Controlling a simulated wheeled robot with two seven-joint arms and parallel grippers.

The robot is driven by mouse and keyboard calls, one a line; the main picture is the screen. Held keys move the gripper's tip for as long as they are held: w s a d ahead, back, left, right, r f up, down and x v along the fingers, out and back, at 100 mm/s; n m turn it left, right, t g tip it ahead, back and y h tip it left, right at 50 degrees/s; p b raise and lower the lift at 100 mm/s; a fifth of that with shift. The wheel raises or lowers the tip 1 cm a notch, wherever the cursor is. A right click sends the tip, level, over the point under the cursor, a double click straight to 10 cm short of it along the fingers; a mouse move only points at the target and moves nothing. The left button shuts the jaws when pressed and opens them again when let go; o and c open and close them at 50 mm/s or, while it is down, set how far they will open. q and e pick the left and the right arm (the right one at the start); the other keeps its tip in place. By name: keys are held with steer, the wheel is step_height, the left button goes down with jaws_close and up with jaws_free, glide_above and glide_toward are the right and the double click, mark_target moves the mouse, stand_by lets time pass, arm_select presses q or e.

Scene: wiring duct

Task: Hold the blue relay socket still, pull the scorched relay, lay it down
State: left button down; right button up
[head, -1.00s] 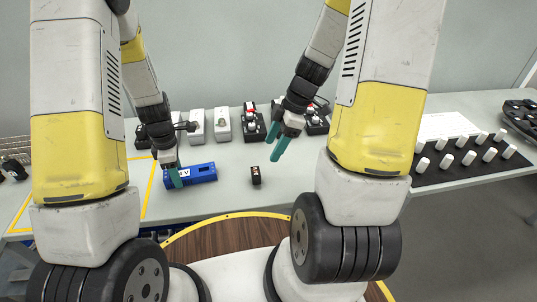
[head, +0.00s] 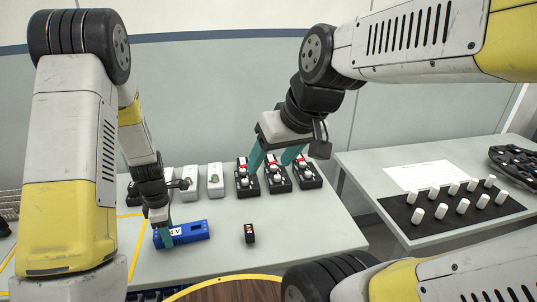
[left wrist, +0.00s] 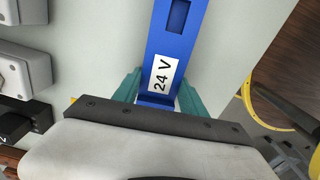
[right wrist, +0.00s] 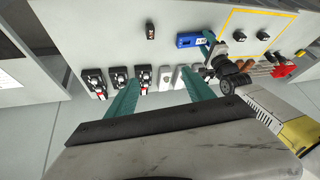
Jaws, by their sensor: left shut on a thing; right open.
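The blue relay socket (head: 190,234) lies on the table, with its white 24 V label (left wrist: 163,76) near the held end. My left gripper (head: 166,238) is shut on that end. The left wrist view shows its teal fingers on both sides of the socket (left wrist: 176,45), and a dark, empty-looking recess beyond the label. The small dark relay (head: 249,233), with a pale and reddish mark on it, stands on the table to the right of the socket, apart from it. It also shows in the right wrist view (right wrist: 150,31). My right gripper (head: 270,164) is open and empty, raised well clear of the relay.
Several black units with white and red parts (head: 278,177) stand in a row at the back, near my right fingers. White boxes (head: 215,180) stand left of them. A side table (head: 400,200) at right holds a black mat with white pegs. The table around the relay is clear.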

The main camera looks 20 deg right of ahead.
arm_select(q)
steer(key=c, duration=0.6)
jaws_free()
steer(key=shift+o, duration=0.2)
arm_select(e)
steer(key=shift+s+d+r+m+t, duration=0.1)
steer(key=shift+s+r+m+t, duration=0.3)
steer(key=shift+s+r+m, duration=0.35)
steer(key=shift+f, duration=0.15)
arm_select(q)
step_height(320, 180, up, 12)
steer(key=f, duration=0.1)
steer(key=s+r+m+t+h, duration=0.2)
steer(key=s+r+m+t, duration=0.4)
steer(key=s+r+m, duration=1.2)
step_height(320, 180, up, 4)
steer(key=shift+s+r+m, duration=0.25)
steer(key=shift+s+m, duration=0.05)
steer(key=shift+m, duration=0.2)
